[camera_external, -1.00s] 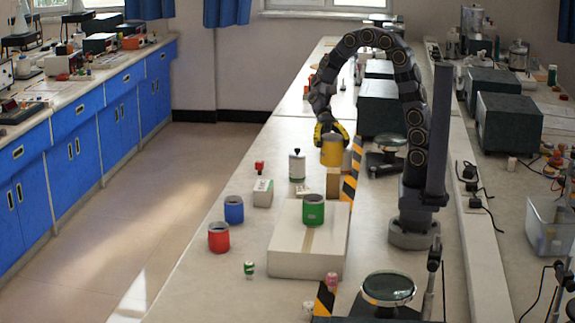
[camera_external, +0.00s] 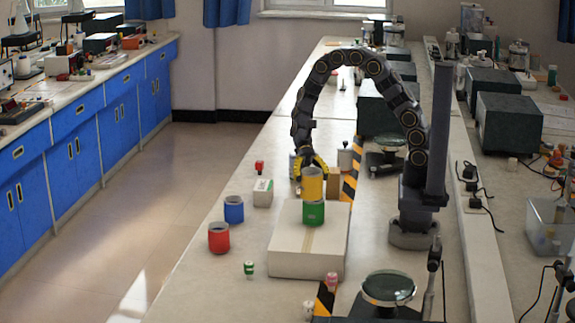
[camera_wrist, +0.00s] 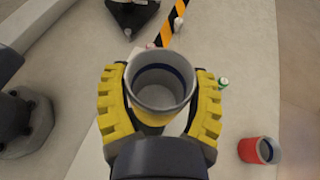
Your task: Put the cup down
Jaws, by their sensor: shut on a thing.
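My gripper (camera_external: 312,165) is shut on a yellow cup (camera_external: 312,184), with its yellow fingers around the sides. In the external view the yellow cup appears directly above the green cup (camera_external: 313,213), which stands on a white box (camera_external: 290,262). I cannot tell whether the two cups touch. In the wrist view the held cup (camera_wrist: 160,85) is seen from above, grey inside with a blue ring and looking empty. It hides the green cup there. A blue cup (camera_external: 233,209) and a red cup (camera_external: 218,238) stand on the bench left of the box.
A small white carton (camera_external: 263,193) and a small red item (camera_external: 259,167) stand behind the box. A brown block (camera_external: 338,184) stands close to my gripper. A small green-and-white bottle (camera_external: 249,269) stands at the front left. A glass dish (camera_external: 388,288) on a stand is at the front right.

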